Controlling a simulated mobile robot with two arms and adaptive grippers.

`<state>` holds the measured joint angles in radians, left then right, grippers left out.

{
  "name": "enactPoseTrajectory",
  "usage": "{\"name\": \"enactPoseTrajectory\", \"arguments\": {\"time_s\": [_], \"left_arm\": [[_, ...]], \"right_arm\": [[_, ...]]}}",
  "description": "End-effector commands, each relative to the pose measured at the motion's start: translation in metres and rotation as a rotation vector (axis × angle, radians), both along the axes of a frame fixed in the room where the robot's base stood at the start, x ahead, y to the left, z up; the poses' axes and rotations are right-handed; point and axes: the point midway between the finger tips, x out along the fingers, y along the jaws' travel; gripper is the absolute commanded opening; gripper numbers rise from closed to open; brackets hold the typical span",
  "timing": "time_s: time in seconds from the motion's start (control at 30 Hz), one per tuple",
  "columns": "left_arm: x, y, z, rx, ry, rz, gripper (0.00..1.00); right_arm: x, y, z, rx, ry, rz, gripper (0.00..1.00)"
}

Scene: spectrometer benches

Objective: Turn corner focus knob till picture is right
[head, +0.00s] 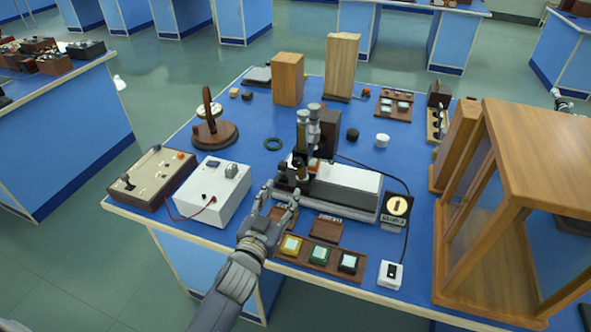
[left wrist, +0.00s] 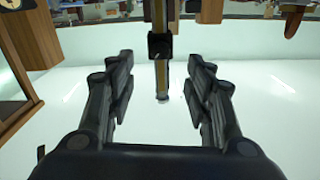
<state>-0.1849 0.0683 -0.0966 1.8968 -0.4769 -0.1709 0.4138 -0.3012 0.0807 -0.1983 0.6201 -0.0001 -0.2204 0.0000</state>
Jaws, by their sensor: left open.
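The optical instrument (head: 308,140) has grey eyepiece tubes and a dark base with a white top, and stands mid-bench. My left gripper (head: 265,197) is open and empty at the instrument's front left corner, its fingers pointing up toward it. In the left wrist view, the open left gripper (left wrist: 161,92) has its fingers either side of a brass and black upright post (left wrist: 159,75) bearing a black block (left wrist: 160,46). I see no finger contact. I cannot tell which part is the corner focus knob. A grey jointed part at the right edge may be my right gripper (head: 562,101); its jaws are unclear.
A white box (head: 212,190) with a red lead and a brown control box (head: 152,177) stand left. A rack of coloured buttons (head: 333,263) lies in front. A dial plate (head: 397,207) and white switch box (head: 391,275) are right. A glazed wooden cabinet (head: 540,140) blocks the right side.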

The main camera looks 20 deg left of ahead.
Motion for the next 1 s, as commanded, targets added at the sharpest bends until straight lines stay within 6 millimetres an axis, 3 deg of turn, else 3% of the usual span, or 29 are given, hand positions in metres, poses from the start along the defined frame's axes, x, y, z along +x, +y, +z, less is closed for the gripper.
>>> {"name": "enactPoseTrajectory", "arguments": {"time_s": [0.17, 0.6, 0.8, 1.0], "left_arm": [[0.014, -0.002, 0.005, 0.000, -0.017, -0.006, 0.48], [0.088, -0.004, 0.005, -0.001, -0.014, -0.006, 0.48], [0.105, -0.005, 0.004, 0.001, -0.013, -0.006, 0.48], [0.109, -0.005, 0.003, 0.000, -0.013, -0.006, 0.48]], "right_arm": [[0.001, 0.000, 0.004, -0.001, -0.001, 0.000, 0.00], [0.001, 0.001, 0.016, 0.001, -0.002, 0.001, 0.00], [0.001, 0.001, 0.018, 0.001, -0.002, 0.002, 0.00], [0.001, 0.002, 0.018, 0.002, -0.002, 0.002, 0.00]]}}
